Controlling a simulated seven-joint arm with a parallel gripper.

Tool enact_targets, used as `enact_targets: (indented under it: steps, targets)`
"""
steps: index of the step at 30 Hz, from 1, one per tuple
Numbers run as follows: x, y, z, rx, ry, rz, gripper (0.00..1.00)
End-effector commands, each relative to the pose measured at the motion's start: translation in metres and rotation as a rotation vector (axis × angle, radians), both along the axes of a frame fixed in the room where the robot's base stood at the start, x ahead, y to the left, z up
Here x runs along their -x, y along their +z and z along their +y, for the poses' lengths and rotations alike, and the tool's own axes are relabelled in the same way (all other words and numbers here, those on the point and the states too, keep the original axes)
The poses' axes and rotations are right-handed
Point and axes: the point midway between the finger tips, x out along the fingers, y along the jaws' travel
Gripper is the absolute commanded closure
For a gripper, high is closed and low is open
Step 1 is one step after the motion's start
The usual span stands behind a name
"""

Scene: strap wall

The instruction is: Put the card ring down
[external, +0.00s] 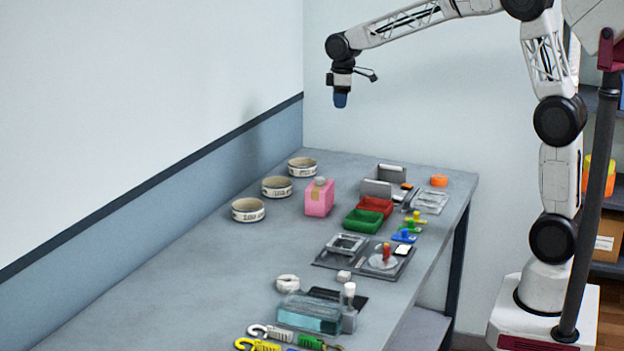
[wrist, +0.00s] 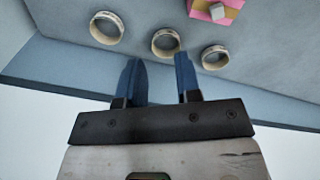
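Three cream rings with dark print stand on the grey table along the wall side: a far one (external: 302,175), a middle one (external: 277,194) and a near one (external: 248,217). I cannot tell which one is the card ring. In the wrist view they show as a left ring (wrist: 94,32), a middle ring (wrist: 157,50) and a right ring (wrist: 206,64), all resting on the table beyond my fingers. My gripper (external: 340,101) hangs high above the far end of the table, pointing down. In the wrist view its blue fingers (wrist: 161,80) are apart with nothing between them.
A pink block (external: 319,201) with a grey knob stands right of the rings. Red (external: 375,206) and green (external: 362,222) trays, grey holders and small coloured parts fill the right side. A clear teal box (external: 308,314) is nearer. The left table surface is clear.

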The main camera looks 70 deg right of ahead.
Motion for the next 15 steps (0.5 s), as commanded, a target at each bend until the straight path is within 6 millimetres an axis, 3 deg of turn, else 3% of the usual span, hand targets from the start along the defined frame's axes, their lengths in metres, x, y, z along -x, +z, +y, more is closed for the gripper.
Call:
enact_targets:
  steps: [7,15]
  targets:
    - [0.066,0.020,0.033,-0.004,-0.068,-0.025,0.69]
    - [0.138,0.030,0.064,-0.014,-0.146,-0.049,0.69]
